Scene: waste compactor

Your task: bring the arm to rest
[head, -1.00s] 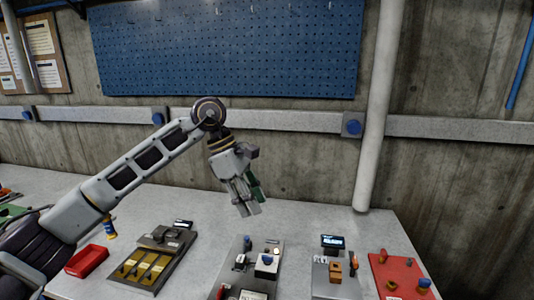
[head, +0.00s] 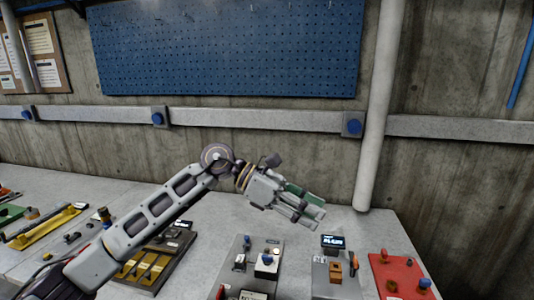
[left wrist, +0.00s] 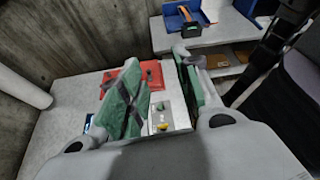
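My left gripper (head: 312,215) is in the air above the workbench (head: 345,220), its fingers pointing right and slightly down in the head view. In the left wrist view the green-padded fingers (left wrist: 157,75) stand apart, with bench and devices visible between them, and nothing is held. My left arm reaches in from the lower left. My right gripper is in neither view.
Below lie a grey device plate (head: 246,262), a unit with a small lit screen (head: 333,241) and a red plate (head: 385,275). A yellow-slotted tray (head: 145,270) lies near my forearm. A pale pipe (head: 380,110) and concrete wall stand behind.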

